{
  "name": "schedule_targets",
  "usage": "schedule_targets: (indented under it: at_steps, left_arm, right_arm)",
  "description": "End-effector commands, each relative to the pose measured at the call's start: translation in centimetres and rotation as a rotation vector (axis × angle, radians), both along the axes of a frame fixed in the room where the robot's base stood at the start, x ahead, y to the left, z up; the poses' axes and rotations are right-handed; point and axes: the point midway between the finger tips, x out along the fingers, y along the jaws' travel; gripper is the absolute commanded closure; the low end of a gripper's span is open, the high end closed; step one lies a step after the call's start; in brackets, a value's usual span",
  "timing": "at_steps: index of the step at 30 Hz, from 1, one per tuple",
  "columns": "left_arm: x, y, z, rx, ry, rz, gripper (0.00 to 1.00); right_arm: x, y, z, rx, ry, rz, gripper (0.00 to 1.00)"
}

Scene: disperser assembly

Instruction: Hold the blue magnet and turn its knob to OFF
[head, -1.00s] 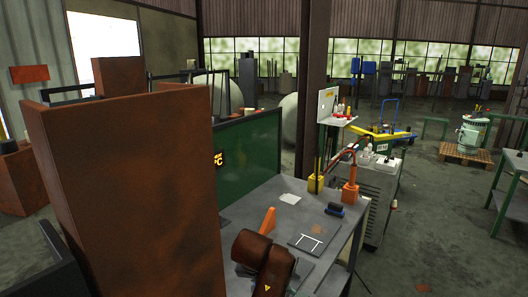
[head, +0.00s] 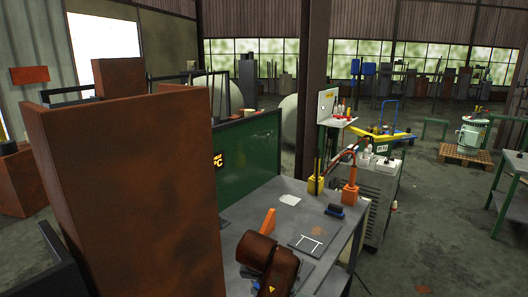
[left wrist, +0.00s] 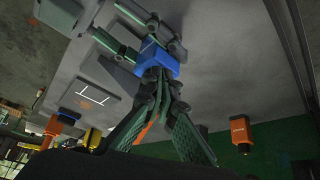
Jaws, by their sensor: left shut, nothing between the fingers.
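The blue magnet (left wrist: 158,60) shows as a bright blue block near the middle of the left wrist view. My left gripper (left wrist: 160,80) comes up from the bottom with its fingers closed together, and its tips overlap the lower edge of the magnet in the picture. I cannot tell if they touch it. The knob and its setting cannot be made out.
The grey worktable (head: 240,240) holds an orange angled piece (head: 268,222), a marked plate (head: 310,238), a dark blue item (head: 335,211) and an orange clamp (head: 350,193). A green panel (head: 248,155) borders the table's back. A tall rusty box (head: 130,190) stands at left.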

Motion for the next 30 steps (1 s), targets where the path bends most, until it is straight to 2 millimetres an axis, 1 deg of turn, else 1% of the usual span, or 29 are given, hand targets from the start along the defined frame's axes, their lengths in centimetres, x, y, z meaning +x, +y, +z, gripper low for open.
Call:
schedule_targets:
  at_steps: [15, 30]
  left_arm:
    - [0.0, -1.4, 0.0, -0.001, 0.001, 0.000, 1.00]
    - [0.1, -1.6, 0.0, -0.001, -0.002, -0.002, 1.00]
  right_arm:
    - [-0.1, 0.1, 0.0, 0.002, 0.002, 0.003, 1.00]
    - [-0.2, 0.2, 0.0, 0.000, 0.000, 0.005, 1.00]
